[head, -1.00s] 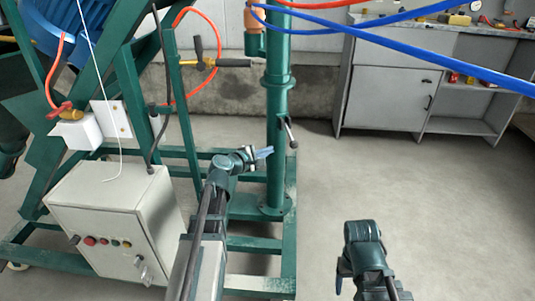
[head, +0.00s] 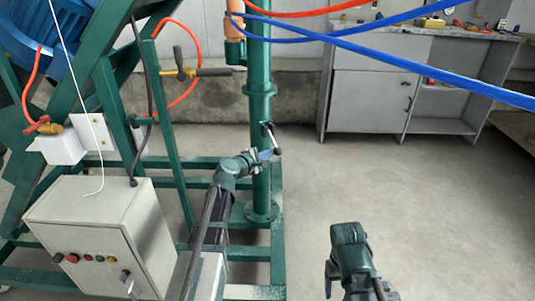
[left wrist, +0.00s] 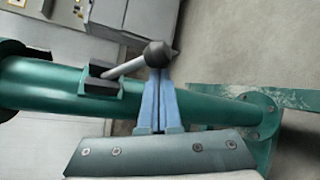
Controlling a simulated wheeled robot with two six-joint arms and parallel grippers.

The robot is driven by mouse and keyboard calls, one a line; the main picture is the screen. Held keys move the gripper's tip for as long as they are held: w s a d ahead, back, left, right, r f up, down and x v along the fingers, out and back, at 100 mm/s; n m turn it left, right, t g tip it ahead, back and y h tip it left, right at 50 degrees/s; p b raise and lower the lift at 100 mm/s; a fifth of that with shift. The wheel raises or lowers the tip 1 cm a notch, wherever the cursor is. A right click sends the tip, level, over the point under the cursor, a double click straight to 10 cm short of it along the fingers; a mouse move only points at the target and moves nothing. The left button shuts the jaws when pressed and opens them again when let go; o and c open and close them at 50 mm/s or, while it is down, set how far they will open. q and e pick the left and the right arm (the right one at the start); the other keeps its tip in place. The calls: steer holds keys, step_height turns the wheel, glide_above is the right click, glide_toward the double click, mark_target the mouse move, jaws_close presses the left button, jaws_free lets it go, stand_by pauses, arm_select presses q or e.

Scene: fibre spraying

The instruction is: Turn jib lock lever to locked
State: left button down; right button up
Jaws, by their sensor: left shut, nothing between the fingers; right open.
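The jib lock lever (head: 272,138) is a short metal rod with a dark ball knob on the green upright post (head: 260,170). In the head view it slants down and right. In the left wrist view the lever (left wrist: 124,68) runs from a dark mount on the post to its knob (left wrist: 158,54). My left gripper (head: 267,156) is shut and empty, its blue fingers beside the knob. In the left wrist view the fingertips (left wrist: 158,76) meet the knob's outline; I cannot tell if they touch. My right gripper (head: 328,282) is low, away from the post; its fingers are mostly hidden.
A grey control box (head: 95,225) stands left of my left arm. A brass valve with a dark handle (head: 200,73) is on the frame behind. Blue hoses (head: 390,55) cross above. A grey workbench (head: 368,100) stands at the back right. The floor right of the post is clear.

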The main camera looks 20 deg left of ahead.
arm_select(q)
steer(key=shift+s+d+r+n+g+p, duration=0.15)
steer(key=shift+r+n+g+p, duration=0.15)
steer(key=shift+p, duration=0.3)
